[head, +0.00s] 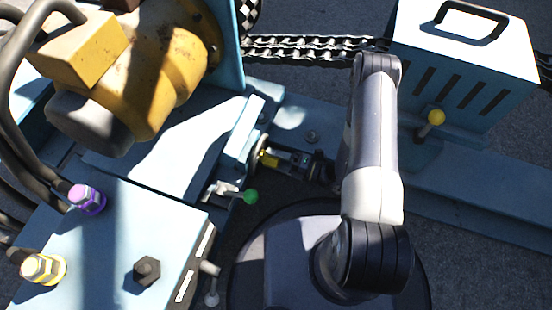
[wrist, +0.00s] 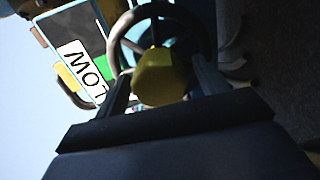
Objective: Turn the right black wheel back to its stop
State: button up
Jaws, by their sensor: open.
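A dark wheel (head: 258,152) stands nearly edge-on at the end of the blue machine in the head view. In the wrist view its dark rim (wrist: 126,24) arches ahead of my gripper. A faceted yellow piece (wrist: 158,77) sits in front of the wheel's middle, and it also shows in the head view (head: 268,159). My gripper (wrist: 162,82) is open, with one finger on each side of the yellow piece. Finger contact cannot be told. In the head view my gripper (head: 290,163) faces the wheel from the right. Only one such wheel is clearly visible.
A green-knobbed lever (head: 249,197) is close below the wheel. A yellow-knobbed lever (head: 436,118) stands by the blue vented box (head: 462,70). A chain (head: 310,46) runs behind my arm. A blue panel (head: 120,240) with purple and yellow fittings is at lower left.

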jog(key=p+v, duration=0.2)
jog(key=v, duration=0.8)
jog(key=shift+d, duration=0.4)
jog(key=shift+s+a, duration=0.1)
jog(key=shift+s, duration=0.05)
dwell(0.4)
jog(key=shift+b+x, duration=1)
jog(key=shift+x, duration=4.35)
